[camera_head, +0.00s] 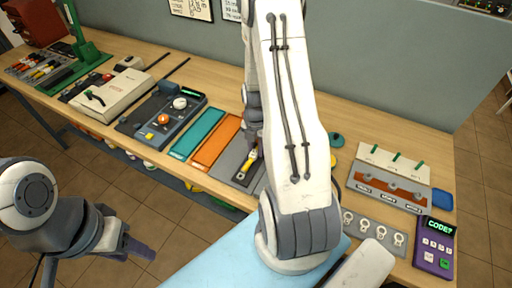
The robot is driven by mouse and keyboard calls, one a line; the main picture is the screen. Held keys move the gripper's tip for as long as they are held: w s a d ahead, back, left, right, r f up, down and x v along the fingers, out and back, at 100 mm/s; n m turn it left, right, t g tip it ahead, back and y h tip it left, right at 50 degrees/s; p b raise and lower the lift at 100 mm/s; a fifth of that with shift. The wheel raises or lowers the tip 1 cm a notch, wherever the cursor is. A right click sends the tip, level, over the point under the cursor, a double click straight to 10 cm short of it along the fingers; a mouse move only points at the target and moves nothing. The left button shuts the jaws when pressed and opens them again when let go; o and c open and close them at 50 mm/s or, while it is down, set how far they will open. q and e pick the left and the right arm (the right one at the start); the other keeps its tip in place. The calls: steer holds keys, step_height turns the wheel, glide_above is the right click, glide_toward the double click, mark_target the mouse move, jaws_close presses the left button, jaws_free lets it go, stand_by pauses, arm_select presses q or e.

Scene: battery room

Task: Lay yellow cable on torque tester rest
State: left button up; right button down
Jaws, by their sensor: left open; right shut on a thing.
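My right arm crosses the middle of the view, and its gripper (254,143) is partly hidden behind the arm. It is shut on a small yellow piece (250,158), seemingly the yellow cable, at a dark slot on a grey panel (228,162). I cannot tell whether the piece touches the panel. A blue-grey device with a green display and an orange knob (163,119) stands to the left; I cannot tell if it is the torque tester. My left gripper (135,247) is open and empty, low at the left, off the bench.
An orange panel (215,142) and a teal panel (197,133) lie left of the grey one. A cream box (112,92) and a green stand (87,50) are further left. At right are a rack with green levers (394,165) and a purple keypad (434,247).

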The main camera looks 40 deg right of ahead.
steer(key=shift+f+b, duration=0.35)
steer(key=shift+f, duration=0.15)
stand_by(0.3)
steer(key=c, duration=0.6)
jaws_free()
step_height(320, 180, up, 10)
steer(key=r+b, duration=0.1)
steer(key=w+a+r+m, duration=0.1)
steer(key=a+r+m, duration=0.15)
steer(key=a, duration=0.65)
steer(key=s+a+r+m, duration=0.2)
steer(key=a, duration=0.4)
steer(key=s+a+r+m, duration=0.1)
steer(key=a+r+m, duration=0.15)
steer(key=a, duration=0.35)
steer(key=s+a+r+m, duration=0.1)
steer(key=s+a+m, duration=0.1)
steer(key=s+a, duration=0.1)
steer(key=s+a+m, duration=0.3)
steer(key=s, duration=0.3)
steer(key=s+a+r+m+y, duration=0.1)
steer(key=s+a+m, duration=0.2)
steer(key=s+a, duration=0.1)
steer(key=shift+s+r, duration=0.35)
steer(key=shift+s, duration=0.35)
